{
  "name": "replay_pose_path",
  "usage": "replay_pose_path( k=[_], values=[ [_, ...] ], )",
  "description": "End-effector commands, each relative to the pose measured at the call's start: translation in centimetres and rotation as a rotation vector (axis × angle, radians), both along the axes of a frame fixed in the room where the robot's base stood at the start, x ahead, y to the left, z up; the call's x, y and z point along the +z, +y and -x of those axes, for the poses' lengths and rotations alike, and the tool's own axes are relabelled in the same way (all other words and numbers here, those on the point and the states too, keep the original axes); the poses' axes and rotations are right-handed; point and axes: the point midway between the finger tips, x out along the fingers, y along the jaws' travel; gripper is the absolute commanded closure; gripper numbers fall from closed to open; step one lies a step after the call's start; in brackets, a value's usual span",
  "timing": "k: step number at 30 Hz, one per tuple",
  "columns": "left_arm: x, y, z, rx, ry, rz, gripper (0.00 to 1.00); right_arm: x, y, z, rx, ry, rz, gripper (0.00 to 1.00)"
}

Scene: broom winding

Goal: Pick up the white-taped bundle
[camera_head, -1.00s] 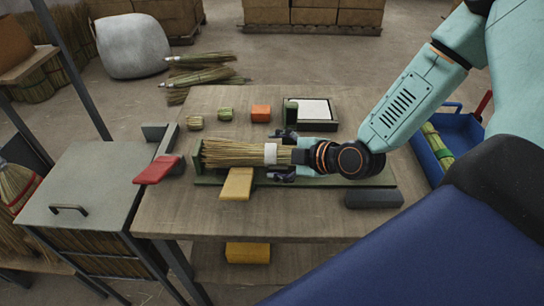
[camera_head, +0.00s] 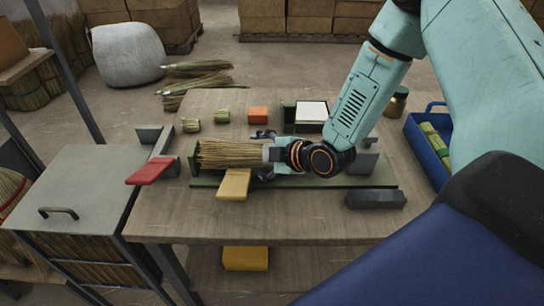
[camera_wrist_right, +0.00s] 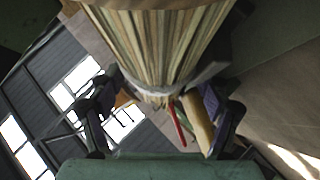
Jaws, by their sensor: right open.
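The straw bundle (camera_head: 228,153) lies on its side in a green cradle (camera_head: 193,165) on the wooden table, bristles pointing left. Its white tape band (camera_head: 266,152) is at the right end, partly covered by my right gripper (camera_head: 264,155). My right gripper is open, with one dark finger on the far side and one on the near side of the taped end. In the right wrist view, the bundle (camera_wrist_right: 165,40) and its tape (camera_wrist_right: 165,92) sit between the spread fingers (camera_wrist_right: 158,112); a gap shows at each side. My left gripper is not in view.
A yellow block (camera_head: 234,184) sits against the cradle's near side. A red-topped lever (camera_head: 151,169) is to the left. A blue bin (camera_head: 425,150) holds green-yellow bundles. An orange block (camera_head: 258,112) and a white-topped box (camera_head: 311,112) stand behind.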

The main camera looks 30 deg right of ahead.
Motion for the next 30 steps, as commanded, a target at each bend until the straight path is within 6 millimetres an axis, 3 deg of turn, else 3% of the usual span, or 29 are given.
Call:
replay_pose_path(
  k=[2, 24, 30],
  values=[
    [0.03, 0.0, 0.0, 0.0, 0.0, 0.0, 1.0, 0.02, -0.01, 0.0, 0.0, 0.0, 0.0, 0.24],
    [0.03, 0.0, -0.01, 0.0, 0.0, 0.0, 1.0, 0.03, -0.02, 0.03, 0.0, 0.0, 0.0, 0.86],
    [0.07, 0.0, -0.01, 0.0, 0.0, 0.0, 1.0, 0.13, -0.02, 0.02, 0.0, 0.0, 0.0, 0.87]
  ],
)
